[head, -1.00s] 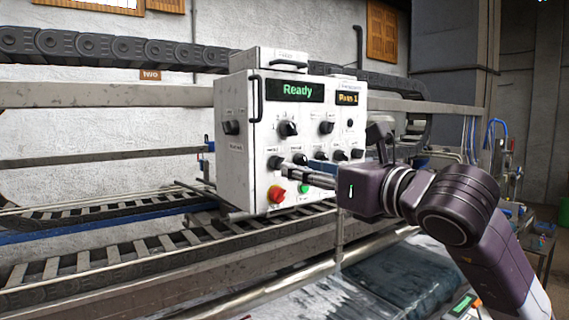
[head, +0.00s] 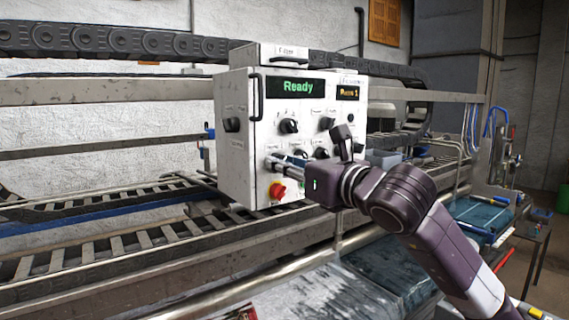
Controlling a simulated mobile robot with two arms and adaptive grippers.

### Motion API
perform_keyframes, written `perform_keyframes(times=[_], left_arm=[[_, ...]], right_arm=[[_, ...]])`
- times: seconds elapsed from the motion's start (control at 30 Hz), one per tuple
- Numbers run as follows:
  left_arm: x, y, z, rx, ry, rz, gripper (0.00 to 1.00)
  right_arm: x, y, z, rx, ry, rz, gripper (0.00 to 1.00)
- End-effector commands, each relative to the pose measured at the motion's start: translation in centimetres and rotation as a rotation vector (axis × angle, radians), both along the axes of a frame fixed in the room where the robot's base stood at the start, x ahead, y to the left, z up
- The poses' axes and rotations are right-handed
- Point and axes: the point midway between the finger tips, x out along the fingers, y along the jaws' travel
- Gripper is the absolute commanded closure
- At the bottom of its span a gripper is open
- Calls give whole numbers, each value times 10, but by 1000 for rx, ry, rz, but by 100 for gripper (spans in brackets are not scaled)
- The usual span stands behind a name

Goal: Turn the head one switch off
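The white control box (head: 236,165) carries several black rotary switches, a green "Ready" display (head: 297,87) and a smaller amber display (head: 348,93). Their small labels are not readable, so I cannot tell which is the head one switch. An upper switch (head: 288,126) is uncovered. My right gripper (head: 275,163) reaches in from the right, its fingertips at the left end of the lower switch row, over the leftmost switch there. I cannot tell whether the fingers grip it or only touch it. My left gripper is not in view.
A red stop button (head: 277,190) sits just below the fingertips. A black handle (head: 255,97) and a side knob (head: 231,125) stick out at the box's left. Metal rails (head: 110,245) and a black cable chain (head: 120,40) run beside and behind it.

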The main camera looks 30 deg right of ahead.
Motion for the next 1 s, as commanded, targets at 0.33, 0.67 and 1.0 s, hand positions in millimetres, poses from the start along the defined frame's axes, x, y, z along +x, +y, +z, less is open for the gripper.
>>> perform_keyframes(times=[0.33,0.67,1.0], left_arm=[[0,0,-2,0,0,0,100],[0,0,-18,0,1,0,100],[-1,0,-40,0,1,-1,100]], right_arm=[[0,0,0,-12,-3,0,100],[0,0,-1,-159,-26,-1,100],[-1,-1,-1,-466,-70,-2,100]])
